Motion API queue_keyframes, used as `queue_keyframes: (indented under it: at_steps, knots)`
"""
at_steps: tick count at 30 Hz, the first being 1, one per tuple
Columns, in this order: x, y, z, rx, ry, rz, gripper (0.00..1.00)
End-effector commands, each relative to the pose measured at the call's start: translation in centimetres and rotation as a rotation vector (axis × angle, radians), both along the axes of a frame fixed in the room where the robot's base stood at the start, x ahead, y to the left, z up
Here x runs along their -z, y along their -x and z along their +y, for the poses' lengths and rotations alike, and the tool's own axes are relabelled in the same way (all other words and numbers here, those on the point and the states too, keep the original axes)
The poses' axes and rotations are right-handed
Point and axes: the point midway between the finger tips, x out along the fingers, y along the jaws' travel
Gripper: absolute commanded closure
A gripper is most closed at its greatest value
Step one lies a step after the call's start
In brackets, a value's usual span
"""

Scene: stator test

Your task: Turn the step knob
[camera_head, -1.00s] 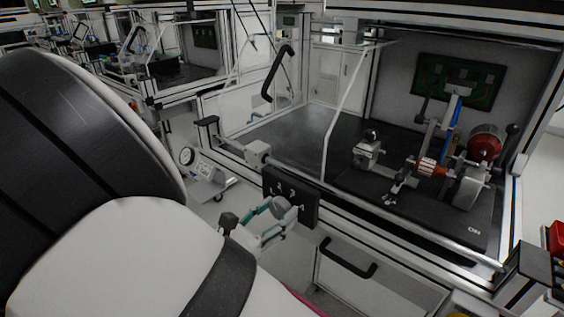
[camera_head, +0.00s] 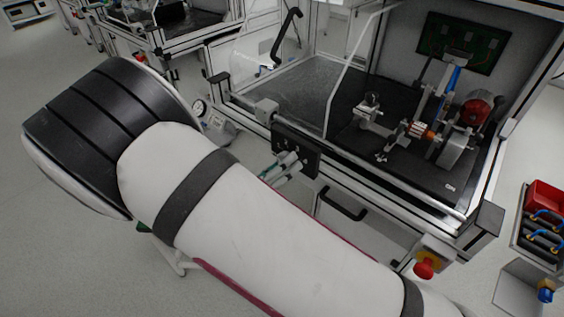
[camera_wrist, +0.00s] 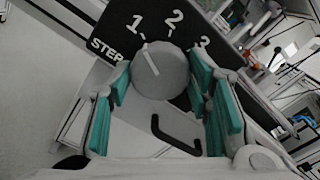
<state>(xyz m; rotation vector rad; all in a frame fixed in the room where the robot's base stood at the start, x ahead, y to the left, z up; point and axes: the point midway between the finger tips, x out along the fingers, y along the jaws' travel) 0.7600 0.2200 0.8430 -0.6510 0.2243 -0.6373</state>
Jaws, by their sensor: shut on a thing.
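The step knob (camera_wrist: 152,72) is a round grey knob on a black panel (camera_wrist: 112,30) marked STEP, with numerals 1, 2 and a partly covered 3. A pale line on its face points up toward the tick below the 1. My gripper (camera_wrist: 160,86) has teal pads on both sides of the knob and is shut on it. In the head view, my gripper (camera_head: 280,167) is at the black panel (camera_head: 312,160) on the front of the workstation. My fingers and arm hide most of the knob there.
A black drawer handle (camera_head: 342,205) is below the panel. A red emergency button (camera_head: 425,268) is at the lower right, with a red bin (camera_head: 545,198) beyond. The stator fixture (camera_head: 425,130) stands inside the bench. A gauge (camera_head: 200,108) is left of the panel.

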Motion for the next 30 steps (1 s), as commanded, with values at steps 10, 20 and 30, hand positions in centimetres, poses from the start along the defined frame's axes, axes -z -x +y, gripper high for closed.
queue_keyframes:
  at_steps: [10,20,30]
  knots:
    - [0.02,0.01,0.04,-0.001,0.038,0.029,0.82]
    - [0.03,0.01,0.06,-0.002,0.038,0.03,0.43]
    - [0.02,0.02,0.04,-0.001,0.036,0.028,0.34]
